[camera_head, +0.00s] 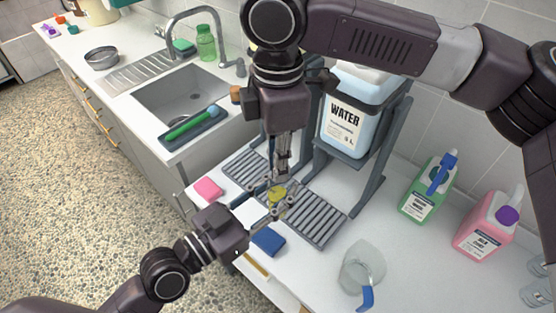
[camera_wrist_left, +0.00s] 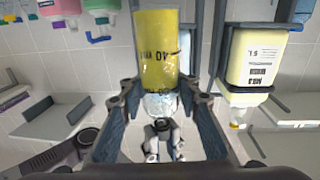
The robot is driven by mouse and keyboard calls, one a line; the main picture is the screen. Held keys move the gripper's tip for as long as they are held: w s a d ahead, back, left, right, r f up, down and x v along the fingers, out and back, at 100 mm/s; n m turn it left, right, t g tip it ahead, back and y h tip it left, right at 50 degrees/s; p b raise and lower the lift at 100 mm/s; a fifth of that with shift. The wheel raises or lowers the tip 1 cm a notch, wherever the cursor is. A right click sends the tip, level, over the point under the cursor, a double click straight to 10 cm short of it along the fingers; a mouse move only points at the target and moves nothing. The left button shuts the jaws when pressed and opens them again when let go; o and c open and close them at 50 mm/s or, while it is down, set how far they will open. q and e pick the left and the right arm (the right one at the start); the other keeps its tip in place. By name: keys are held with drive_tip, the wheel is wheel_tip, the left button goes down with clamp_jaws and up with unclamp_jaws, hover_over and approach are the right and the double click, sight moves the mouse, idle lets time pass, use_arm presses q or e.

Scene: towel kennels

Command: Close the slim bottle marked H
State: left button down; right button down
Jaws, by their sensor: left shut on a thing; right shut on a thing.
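A slim bottle with yellow sides (camera_head: 277,194) stands over the dark drip grate between my two grippers. In the left wrist view the yellow bottle (camera_wrist_left: 156,48) shows large with dark upside-down print; I cannot read an H on it. A clear, pale part (camera_wrist_left: 161,105) shows at its top end. My left gripper (camera_head: 275,203) is shut on the bottle from the front left. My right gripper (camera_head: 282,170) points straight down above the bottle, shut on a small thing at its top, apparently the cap. The fingers mostly hide it, so I cannot tell how it is seated.
A water container (camera_head: 345,125) sits in a dark stand behind. A green jug (camera_head: 425,190) and a pink jug (camera_head: 484,225) stand to the right. The sink (camera_head: 180,95) is left.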

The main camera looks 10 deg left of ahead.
drive_tip(key=m, duration=0.6)
drive_tip(key=shift+m, duration=0.3)
drive_tip(key=m, duration=0.4)
drive_tip(key=shift+s+m, duration=0.1)
drive_tip(key=shift+m, duration=0.2)
drive_tip(key=m, duration=1.1)
drive_tip(key=shift+a, duration=0.1)
drive_tip(key=c, duration=1.8)
unclamp_jaws()
wheel_tip(320, 180, up, 12)
drive_tip(key=shift+f, duration=0.1)
